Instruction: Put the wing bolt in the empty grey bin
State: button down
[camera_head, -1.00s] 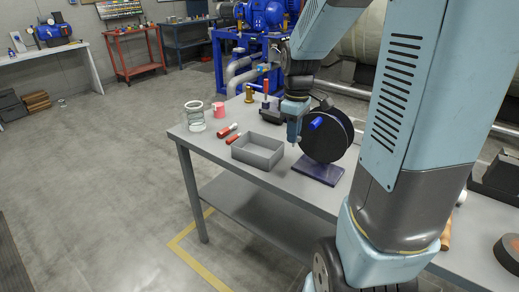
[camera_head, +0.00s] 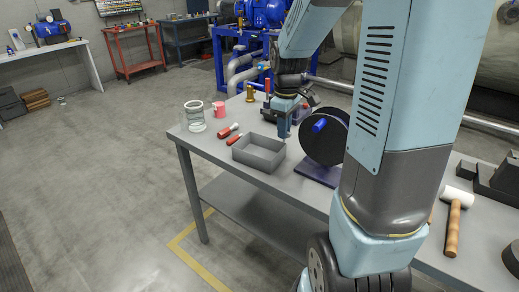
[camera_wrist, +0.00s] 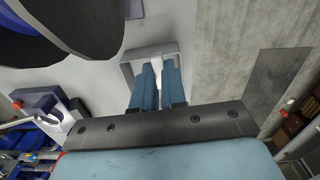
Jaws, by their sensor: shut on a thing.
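The grey bin (camera_head: 247,159) stands on the workbench and looks empty in the head view. My gripper (camera_head: 283,134) points down at the bin's back right corner, above the bench. In the wrist view, my gripper's blue fingers (camera_wrist: 158,68) reach toward the grey bin (camera_wrist: 149,51), whose rim shows beyond the fingertips. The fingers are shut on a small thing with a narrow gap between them. The wing bolt is not clearly visible in either view; the fingers hide most of what they hold.
A black disc with a blue hub (camera_head: 325,142) stands on a purple base (camera_head: 318,170) right of the bin. A mallet (camera_head: 455,215) lies at the right.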

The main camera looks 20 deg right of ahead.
jog(key=w+a+f, duration=0.1)
jog(key=w+f, duration=0.1)
jog(key=w, duration=0.1)
jog(key=w+a+f, duration=0.2)
jog(key=w+f, duration=0.1)
jog(key=w+a+f, duration=0.1)
jog(key=w+f, duration=0.2)
jog(key=shift+w+a+f, duration=0.15)
jog(key=shift+w+a, duration=0.1)
jog(key=shift+a, duration=0.15)
jog(key=shift+w+a+f, duration=0.1)
jog(key=shift+w+f, duration=0.1)
jog(key=shift+f, duration=1.5)
jog(key=shift+f, duration=0.1)
jog(key=c, duration=1.2)
grip_release()
